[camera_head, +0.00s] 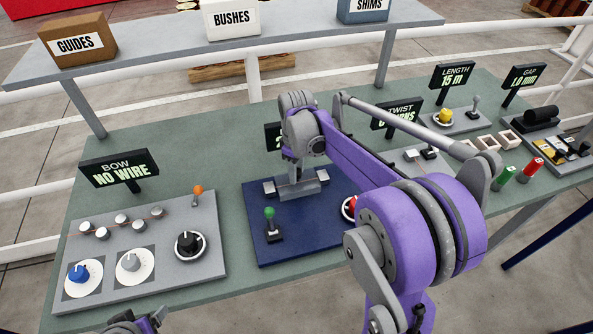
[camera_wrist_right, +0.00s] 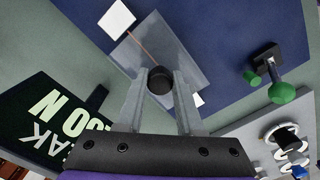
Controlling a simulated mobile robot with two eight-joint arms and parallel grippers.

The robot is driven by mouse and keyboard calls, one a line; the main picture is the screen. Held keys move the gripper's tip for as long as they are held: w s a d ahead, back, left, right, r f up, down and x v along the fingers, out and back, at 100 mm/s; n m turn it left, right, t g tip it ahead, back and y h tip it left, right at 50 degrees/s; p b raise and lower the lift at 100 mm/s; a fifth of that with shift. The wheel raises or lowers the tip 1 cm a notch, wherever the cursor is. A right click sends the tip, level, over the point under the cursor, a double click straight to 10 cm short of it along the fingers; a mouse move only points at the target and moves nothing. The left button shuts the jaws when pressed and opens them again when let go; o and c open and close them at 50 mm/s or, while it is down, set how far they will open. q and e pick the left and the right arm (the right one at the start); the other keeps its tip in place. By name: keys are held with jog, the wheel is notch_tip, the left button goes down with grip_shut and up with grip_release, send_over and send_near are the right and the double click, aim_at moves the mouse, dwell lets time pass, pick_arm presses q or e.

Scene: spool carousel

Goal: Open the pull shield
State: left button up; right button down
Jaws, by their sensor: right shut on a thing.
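The pull shield (camera_wrist_right: 190,65) is a see-through grey plate over the blue panel, with a short black knob (camera_wrist_right: 160,80) on it. In the head view the shield (camera_head: 312,187) shows as a grey plate, partly behind my right gripper (camera_head: 296,186). In the wrist view the fingers of my right gripper (camera_wrist_right: 161,88) are shut on the black knob, one on each side. An orange wire runs under the plate from a white block (camera_wrist_right: 117,19). Part of my left gripper (camera_head: 140,324) shows at the bottom edge of the head view; its fingers are mostly cut off.
The blue panel (camera_head: 325,234) also bears a green-topped lever (camera_head: 270,222) and a red button (camera_head: 349,207), partly hidden by my right arm. A grey panel (camera_head: 208,258) with dials stands left, under the "BOW NO WIRE" sign (camera_head: 119,171). A shelf with boxes is behind.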

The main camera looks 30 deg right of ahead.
dwell(0.9)
jog(key=s, duration=0.2)
jog(key=s+a, duration=0.1)
jog(key=s, duration=0.2)
jog(key=s+a+b, duration=0.1)
jog(key=s, duration=0.2)
jog(key=shift+d, duration=0.1)
jog(key=shift+w, duration=0.1)
jog(key=c, duration=0.5)
grip_release()
jog(key=shift+c, duration=0.2)
notch_tip(320, 180, up, 11)
jog(key=shift+p, duration=0.3)
jog(key=shift+f, duration=0.1)
